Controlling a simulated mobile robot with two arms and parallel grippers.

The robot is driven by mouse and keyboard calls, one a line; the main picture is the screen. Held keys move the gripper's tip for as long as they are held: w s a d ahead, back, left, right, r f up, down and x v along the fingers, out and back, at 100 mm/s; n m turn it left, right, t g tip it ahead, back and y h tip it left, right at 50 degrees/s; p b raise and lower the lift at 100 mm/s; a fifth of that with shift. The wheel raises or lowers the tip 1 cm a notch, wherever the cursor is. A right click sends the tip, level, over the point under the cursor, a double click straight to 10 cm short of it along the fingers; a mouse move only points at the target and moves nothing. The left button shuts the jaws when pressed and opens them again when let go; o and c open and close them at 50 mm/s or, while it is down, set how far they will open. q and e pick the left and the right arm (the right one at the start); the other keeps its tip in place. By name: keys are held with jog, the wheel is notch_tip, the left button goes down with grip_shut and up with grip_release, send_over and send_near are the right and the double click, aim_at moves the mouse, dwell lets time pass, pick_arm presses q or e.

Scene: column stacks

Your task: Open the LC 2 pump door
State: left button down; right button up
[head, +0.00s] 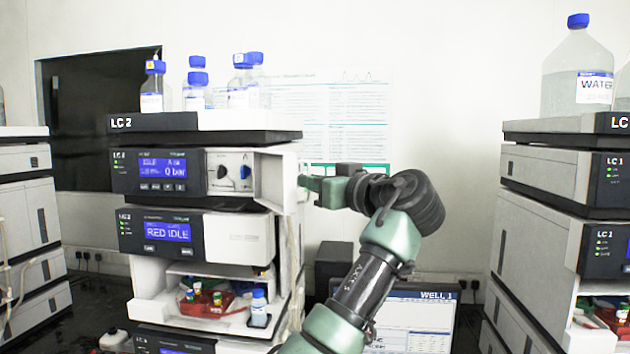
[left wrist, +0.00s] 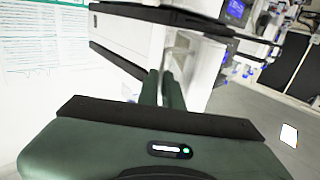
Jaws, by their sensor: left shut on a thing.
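The LC 2 stack (head: 205,121) stands left of centre in the head view. Its pump door (head: 272,180) is a white panel that stands swung out at the right of the pump module. The pump front (head: 230,172), with two round dark and blue fittings, is exposed beside it. My left gripper (head: 306,183) is at the door's right edge, shut on the door. In the left wrist view the two green fingers (left wrist: 162,88) are close together against a white panel; their tips' exact contact is hard to see.
Blue-capped bottles (head: 240,85) stand on top of the stack. Below the pump are a closed module (head: 165,233) and an open bay with a red tray (head: 205,303). A monitor (head: 410,320) is behind my arm. Another stack (head: 540,215) stands at right.

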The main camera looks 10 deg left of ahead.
pick_arm(q)
jog(key=shift+a, duration=0.1)
jog(key=c, duration=1.9)
grip_release()
jog(key=shift+c, duration=0.2)
jog(key=o, duration=0.4)
jog(key=shift+a, duration=0.15)
jog(key=shift+c, duration=0.2)
pick_arm(e)
jog(key=shift+s+a, duration=0.1)
jog(key=shift+a, duration=0.45)
jog(key=shift+d, duration=0.1)
